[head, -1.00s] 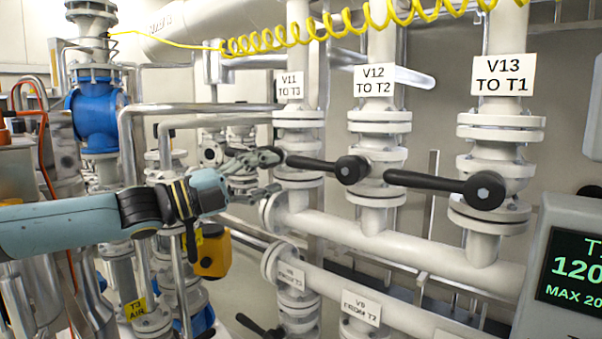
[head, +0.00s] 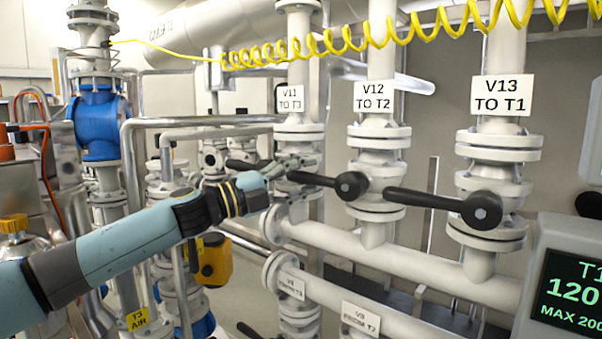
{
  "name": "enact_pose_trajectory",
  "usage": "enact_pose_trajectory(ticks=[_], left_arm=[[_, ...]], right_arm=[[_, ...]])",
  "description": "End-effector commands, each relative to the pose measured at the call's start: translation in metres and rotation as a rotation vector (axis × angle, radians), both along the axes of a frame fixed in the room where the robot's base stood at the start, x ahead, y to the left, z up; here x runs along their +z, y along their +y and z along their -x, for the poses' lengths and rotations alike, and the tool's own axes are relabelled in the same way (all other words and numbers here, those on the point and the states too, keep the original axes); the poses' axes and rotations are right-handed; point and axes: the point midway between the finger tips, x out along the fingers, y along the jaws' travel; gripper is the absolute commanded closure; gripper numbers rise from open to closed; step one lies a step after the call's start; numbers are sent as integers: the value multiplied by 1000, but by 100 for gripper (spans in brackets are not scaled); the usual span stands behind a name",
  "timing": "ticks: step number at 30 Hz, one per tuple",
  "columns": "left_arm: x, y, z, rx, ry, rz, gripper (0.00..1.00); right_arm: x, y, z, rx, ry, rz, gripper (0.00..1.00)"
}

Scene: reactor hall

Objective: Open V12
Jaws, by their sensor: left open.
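The V12 valve has a black lever (head: 322,180) that points left from its round hub, crosswise to the white upright pipe. Its sign, "V12 TO T2" (head: 374,97), is on the pipe above. My left gripper (head: 297,174) is open at the free left end of this lever, with its fingers near the tip. I cannot tell whether they touch it. The gripper partly covers the V11 valve behind it. My right gripper is not in view.
The black V13 lever (head: 435,203) points left close to the V12 hub. The V11 lever (head: 243,165) is behind my gripper. A coiled yellow hose (head: 370,40) hangs above. A display box (head: 565,285) stands at lower right.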

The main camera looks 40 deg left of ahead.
Motion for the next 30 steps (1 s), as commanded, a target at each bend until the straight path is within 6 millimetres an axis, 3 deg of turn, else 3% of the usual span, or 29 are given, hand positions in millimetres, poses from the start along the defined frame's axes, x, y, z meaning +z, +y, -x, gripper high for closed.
enact_pose_trajectory(ticks=[6,16,30], left_arm=[[-1,0,0,0,0,0,58],[-1,0,0,0,1,0,100],[-3,0,0,1,1,5,100]], right_arm=[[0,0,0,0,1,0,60],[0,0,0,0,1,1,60],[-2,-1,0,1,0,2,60]])
